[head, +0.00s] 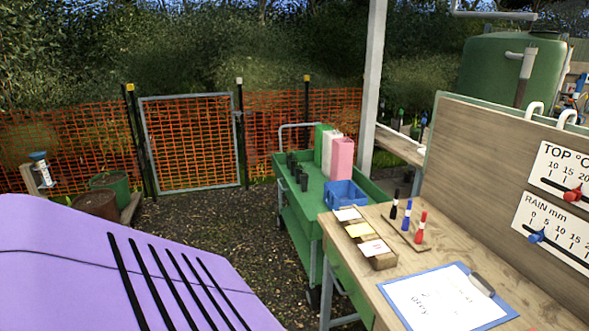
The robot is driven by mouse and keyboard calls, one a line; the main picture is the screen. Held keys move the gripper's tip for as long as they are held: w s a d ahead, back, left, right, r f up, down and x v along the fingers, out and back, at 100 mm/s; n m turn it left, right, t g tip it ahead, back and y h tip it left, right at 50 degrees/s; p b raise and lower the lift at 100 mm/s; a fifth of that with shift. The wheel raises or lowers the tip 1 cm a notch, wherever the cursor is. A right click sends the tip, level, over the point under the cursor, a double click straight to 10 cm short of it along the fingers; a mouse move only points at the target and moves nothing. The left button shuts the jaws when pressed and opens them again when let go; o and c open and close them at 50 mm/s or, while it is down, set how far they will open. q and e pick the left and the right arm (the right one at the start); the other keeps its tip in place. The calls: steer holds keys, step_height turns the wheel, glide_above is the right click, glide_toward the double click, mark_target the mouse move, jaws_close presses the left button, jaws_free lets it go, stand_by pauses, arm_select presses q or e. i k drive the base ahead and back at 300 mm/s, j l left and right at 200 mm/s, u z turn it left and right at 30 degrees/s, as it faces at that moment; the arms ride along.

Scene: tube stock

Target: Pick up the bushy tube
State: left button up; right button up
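I cannot make out a tube that is clearly bushy. Several small black tubes (303,181) stand upright on the top tray of a green trolley (373,188), and no foliage shows on them. Several small dark items with some green (401,117) stand on a wooden bench (408,147) behind the white post; they are too small to tell whether one is a bushy tube. Neither of my grippers is in view.
Green, white and pink containers (342,158) and a blue bin (346,194) are on the trolley. A wooden table (381,282) at right holds card boxes (363,236), markers (420,228) and a clipboard (445,297). Gravel (215,228) is open before the mesh gate (191,141).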

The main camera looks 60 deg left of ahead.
mark_target(292, 164)
steer(key=u, duration=1.95)
steer(key=i+j+u, duration=0.2)
steer(key=i+u, duration=0.15)
steer(key=i, duration=0.4)
steer(key=i+u, duration=0.3)
steer(key=i, duration=0.5)
steer(key=i+j+z, duration=0.1)
steer(key=i, duration=1.5)
steer(key=i+z, duration=0.35)
steer(key=i+j+z, duration=0.2)
steer(key=i+z, duration=0.15)
steer(key=i+j+z, duration=0.3)
steer(key=i, duration=0.15)
steer(key=i+j+z, duration=0.15)
steer(key=z, duration=0.25)
steer(key=i+j+z, duration=0.25)
steer(key=z, duration=0.15)
steer(key=i+j+z, duration=0.2)
steer(key=z, duration=0.2)
